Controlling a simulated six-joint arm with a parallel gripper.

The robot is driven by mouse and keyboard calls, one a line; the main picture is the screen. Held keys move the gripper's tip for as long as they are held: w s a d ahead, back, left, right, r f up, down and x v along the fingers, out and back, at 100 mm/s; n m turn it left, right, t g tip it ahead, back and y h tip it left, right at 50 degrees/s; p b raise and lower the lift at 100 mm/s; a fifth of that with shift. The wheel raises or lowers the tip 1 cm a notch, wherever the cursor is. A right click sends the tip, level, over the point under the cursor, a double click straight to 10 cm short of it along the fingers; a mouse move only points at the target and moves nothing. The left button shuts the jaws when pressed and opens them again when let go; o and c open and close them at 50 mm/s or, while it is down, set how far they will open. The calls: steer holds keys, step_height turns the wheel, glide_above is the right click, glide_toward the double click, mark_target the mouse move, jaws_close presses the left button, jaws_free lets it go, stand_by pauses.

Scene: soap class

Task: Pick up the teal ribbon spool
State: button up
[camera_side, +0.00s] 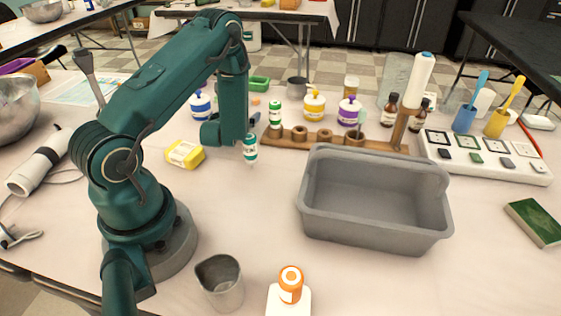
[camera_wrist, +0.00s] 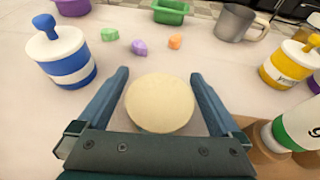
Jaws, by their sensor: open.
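The teal ribbon spool (camera_side: 250,149), with a white band, shows upright just below the end of my arm in the side view. In the wrist view a round cream disc (camera_wrist: 160,103), which looks like the spool's top seen from above, lies between the two fingers. My gripper (camera_wrist: 159,74) is open, with a finger on either side of the disc and visible gaps near the tips.
A wooden peg rack (camera_side: 330,138) with a green-and-white spool (camera_side: 275,112) stands just to the right. A blue-and-white jar (camera_wrist: 66,58) is to the left in the wrist view. A grey bin (camera_side: 375,235) and yellow box (camera_side: 185,154) are nearby.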

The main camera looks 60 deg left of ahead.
steer(key=c, duration=1.2)
steer(key=shift+c, duration=0.2)
steer(key=shift+w+r, duration=0.1)
